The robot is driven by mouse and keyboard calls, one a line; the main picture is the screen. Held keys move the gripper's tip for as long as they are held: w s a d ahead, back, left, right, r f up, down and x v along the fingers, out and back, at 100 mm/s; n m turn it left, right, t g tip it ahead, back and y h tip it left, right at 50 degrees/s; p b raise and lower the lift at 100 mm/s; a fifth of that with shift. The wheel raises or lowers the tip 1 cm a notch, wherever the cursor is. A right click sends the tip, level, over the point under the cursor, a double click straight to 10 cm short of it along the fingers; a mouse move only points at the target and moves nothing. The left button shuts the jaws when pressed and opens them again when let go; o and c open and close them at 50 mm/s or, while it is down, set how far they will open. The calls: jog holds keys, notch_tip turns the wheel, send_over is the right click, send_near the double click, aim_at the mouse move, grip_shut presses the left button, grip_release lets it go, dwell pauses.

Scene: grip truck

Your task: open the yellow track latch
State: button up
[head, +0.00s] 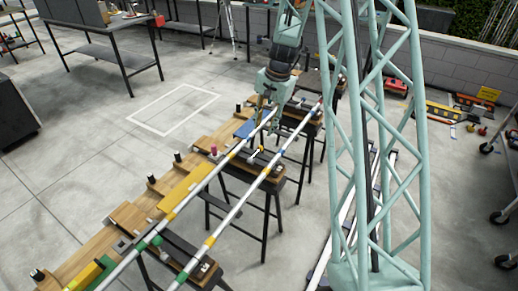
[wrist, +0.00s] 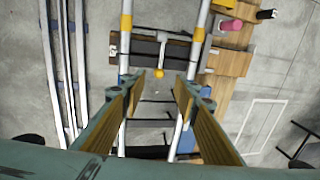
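The yellow track latch appears as a small yellow knob (wrist: 158,73) on a dark crosspiece (wrist: 150,50) between the two white rails. A small yellow spot between the rails in the head view looks like the same latch (head: 262,149). My gripper (wrist: 157,92) is open, with its two yellow-faced fingers apart and nothing between them. In the wrist view the knob lies just beyond the fingertips, roughly centred in the gap. In the head view my gripper (head: 264,112) hangs over the track, up-track from the latch. Its fingertips are hard to make out there.
Two long white rails (head: 221,217) with coloured bands rest on sawhorses (head: 266,195). Wooden boards (head: 135,215) with black posts and a pink knob (wrist: 231,25) lie alongside. A workbench (head: 100,55) stands at the back left. Open floor (head: 75,150) lies to the left.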

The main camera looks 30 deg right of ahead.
aim_at(259, 150)
jog(key=shift+w+a+f+b, duration=0.2)
jog(key=shift+w+f+b, duration=0.3)
jog(key=shift+f, duration=1.75)
jog(key=shift+w+a+f+b, duration=0.25)
jog(key=shift+f+b, duration=0.3)
jog(key=shift+f, duration=1.65)
jog(key=shift+w+a+f+b, duration=0.2)
jog(key=shift+w+f+b, duration=0.3)
jog(key=shift+f, duration=1.75)
jog(key=shift+s, duration=0.1)
jog(key=shift+c, duration=0.5)
grip_shut()
